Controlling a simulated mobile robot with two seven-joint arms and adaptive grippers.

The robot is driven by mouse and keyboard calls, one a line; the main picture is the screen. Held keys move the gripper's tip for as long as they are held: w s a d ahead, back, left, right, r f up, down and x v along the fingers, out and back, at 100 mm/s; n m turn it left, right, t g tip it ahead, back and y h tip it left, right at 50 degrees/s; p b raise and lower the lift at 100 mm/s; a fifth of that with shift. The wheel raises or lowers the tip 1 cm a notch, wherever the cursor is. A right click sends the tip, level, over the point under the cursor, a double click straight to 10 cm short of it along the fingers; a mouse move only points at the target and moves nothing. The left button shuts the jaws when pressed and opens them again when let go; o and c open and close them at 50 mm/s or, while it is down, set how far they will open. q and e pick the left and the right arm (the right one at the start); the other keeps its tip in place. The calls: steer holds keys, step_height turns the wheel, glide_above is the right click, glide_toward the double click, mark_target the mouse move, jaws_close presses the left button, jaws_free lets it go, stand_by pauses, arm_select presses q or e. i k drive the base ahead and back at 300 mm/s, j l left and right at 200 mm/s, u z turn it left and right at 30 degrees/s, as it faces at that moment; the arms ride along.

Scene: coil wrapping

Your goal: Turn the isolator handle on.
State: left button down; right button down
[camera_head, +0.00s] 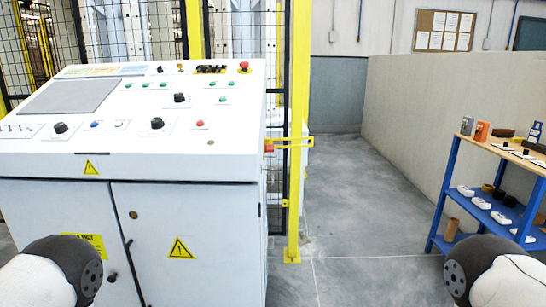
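A white control cabinet (70,215) with a sloped panel stands at the left. Its panel carries several black rotary knobs: one at the left (61,128), one in the middle (157,123) and one higher up (179,98). A red mushroom button (244,66) sits at the panel's top right. A small red part (269,146) shows at the cabinet's right edge, beside a yellow bar. I cannot tell which of these, if any, is the isolator handle. Rounded dark parts of my arms show at the lower left and lower right. Neither gripper is in view.
A yellow post (296,190) and black mesh fence stand behind and right of the cabinet. The grey floor (350,215) is clear in the middle. A blue shelf (440,205) holding small items stands at the right by a low grey wall (440,120).

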mark_target(270, 148)
steer(key=i+l+u, duration=0.15)
steer(key=l, duration=0.25)
steer(key=i+l+u, duration=0.15)
steer(key=l, duration=0.25)
steer(key=i+l+u, duration=0.15)
steer(key=l, duration=0.25)
